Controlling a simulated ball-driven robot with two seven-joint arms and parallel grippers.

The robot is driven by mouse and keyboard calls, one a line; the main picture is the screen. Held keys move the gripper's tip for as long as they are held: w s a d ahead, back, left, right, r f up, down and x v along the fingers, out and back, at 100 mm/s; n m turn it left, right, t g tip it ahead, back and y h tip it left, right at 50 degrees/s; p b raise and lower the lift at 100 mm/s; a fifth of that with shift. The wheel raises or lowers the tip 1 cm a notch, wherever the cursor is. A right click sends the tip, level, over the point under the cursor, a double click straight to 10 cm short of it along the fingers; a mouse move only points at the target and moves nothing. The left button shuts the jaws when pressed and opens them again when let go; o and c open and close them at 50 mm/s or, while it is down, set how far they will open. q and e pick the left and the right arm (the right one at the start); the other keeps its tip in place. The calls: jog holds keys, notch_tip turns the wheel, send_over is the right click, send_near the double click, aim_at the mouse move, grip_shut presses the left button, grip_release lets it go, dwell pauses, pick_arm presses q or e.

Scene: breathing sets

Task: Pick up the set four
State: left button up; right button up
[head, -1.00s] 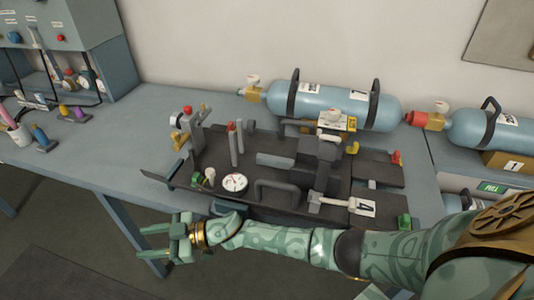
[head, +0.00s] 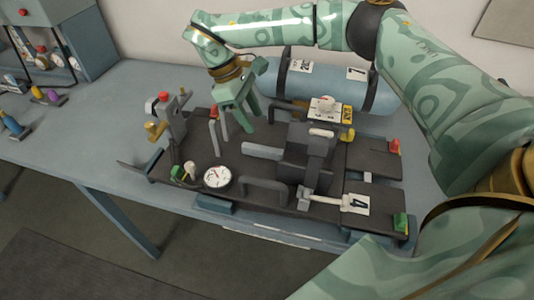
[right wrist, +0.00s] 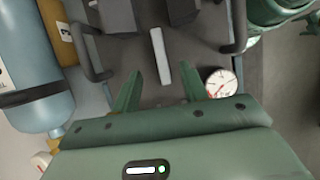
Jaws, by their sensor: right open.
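Set four is a dark flat rig (head: 250,170) on the bench, with a white "4" tag (head: 357,203) at its right end. It carries a round white gauge (head: 217,177), a black near handle (head: 265,187), a black far handle (head: 287,106) and a grey bar (head: 262,150). My right gripper (head: 236,128) is open and empty above the back left part of the set, fingers pointing down. In the right wrist view its fingers (right wrist: 160,90) are apart, with the grey bar between and beyond them. The gauge (right wrist: 220,82) is right of them. My left gripper is not in view.
A grey-blue cabinet (head: 60,35) stands at the back left. Small coloured fittings (head: 12,125) lie on the left of the bench. The bench between them and the set is clear.

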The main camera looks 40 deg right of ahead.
aim_at(267, 149)
jog(key=x, duration=0.4)
jog(key=shift+w+d, duration=0.1)
jog(key=shift+w, duration=0.15)
jog(key=shift+s+f+b, duration=0.3)
jog(key=shift+f+b, duration=0.1)
jog(key=shift+f, duration=0.4)
jog(key=x, duration=0.2)
jog(key=b+x, duration=0.1)
jog(key=x, duration=0.1)
jog(key=shift+w+d+f, duration=0.1)
jog(key=shift+f, duration=0.35)
grip_shut()
jog(key=shift+r, duration=0.15)
